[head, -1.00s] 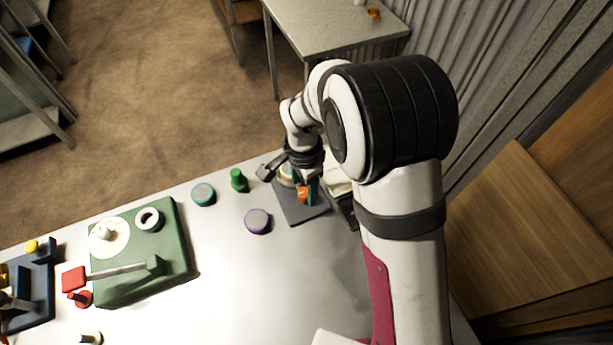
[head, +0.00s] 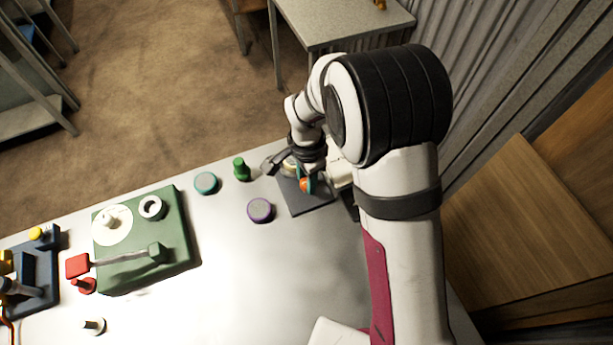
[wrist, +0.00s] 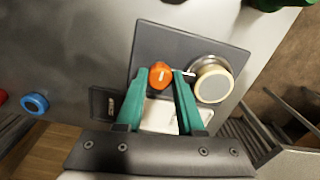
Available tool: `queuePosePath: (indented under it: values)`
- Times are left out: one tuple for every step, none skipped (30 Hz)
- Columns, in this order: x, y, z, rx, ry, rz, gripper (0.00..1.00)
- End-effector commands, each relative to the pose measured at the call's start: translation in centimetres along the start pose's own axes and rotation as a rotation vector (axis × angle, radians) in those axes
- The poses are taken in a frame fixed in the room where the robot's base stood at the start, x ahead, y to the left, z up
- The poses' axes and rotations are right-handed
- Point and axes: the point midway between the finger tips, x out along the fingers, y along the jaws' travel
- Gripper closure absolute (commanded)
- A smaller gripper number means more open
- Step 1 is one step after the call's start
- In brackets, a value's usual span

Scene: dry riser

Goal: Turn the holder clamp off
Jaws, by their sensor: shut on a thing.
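An orange knob (wrist: 160,75) with a pale line across its top sits on a dark grey plate (wrist: 165,40). I take it to be the holder clamp's knob. My gripper (wrist: 161,80) has its two teal fingers on either side of the knob, shut on it. Beside it on the plate stands a round metal holder (wrist: 212,82) with a cream top. A small pale pointer lies between knob and holder. In the head view the knob (head: 304,185) shows below my wrist on the plate (head: 308,205), and my gripper partly hides the holder.
A green peg (head: 242,169), a teal disc (head: 206,183) and a purple-rimmed disc (head: 260,210) stand left of the plate. A green fixture (head: 180,240) with a red-ended lever is farther left. A blue button (wrist: 35,103) shows in the wrist view. The front tabletop is mostly clear.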

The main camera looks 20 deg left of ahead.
Motion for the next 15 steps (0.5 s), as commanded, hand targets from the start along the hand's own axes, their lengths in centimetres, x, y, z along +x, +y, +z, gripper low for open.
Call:
queuePosePath:
  values:
    - [-0.03,0.00,0.00,-0.002,0.000,0.000,1.00]
    - [-0.03,0.00,0.00,-0.006,0.000,0.000,1.00]
    - [-0.03,0.00,0.00,-0.012,0.000,0.000,1.00]
    - [-0.03,0.00,0.00,-0.019,0.000,0.000,1.00]
    - [-0.03,0.00,0.00,-0.026,0.000,0.000,1.00]
    - [-0.04,0.00,0.00,-0.040,0.000,0.000,1.00]
    - [-0.04,0.00,0.00,-0.053,0.000,0.000,1.00]
    - [-0.04,0.00,0.00,-0.067,0.000,0.000,1.00]
    - [-0.04,0.00,0.00,-0.090,0.000,0.000,1.00]
    - [-0.04,0.00,0.00,-0.109,0.000,0.000,1.00]
    - [-0.04,0.00,0.00,-0.129,0.000,0.000,1.00]
    - [-0.05,0.00,0.00,-0.159,0.000,0.000,1.00]
    - [-0.04,0.00,0.00,-0.184,0.000,0.000,1.00]
    - [-0.05,0.00,0.00,-0.210,0.000,0.000,1.00]
    - [-0.05,0.00,0.00,-0.246,0.000,0.000,1.00]
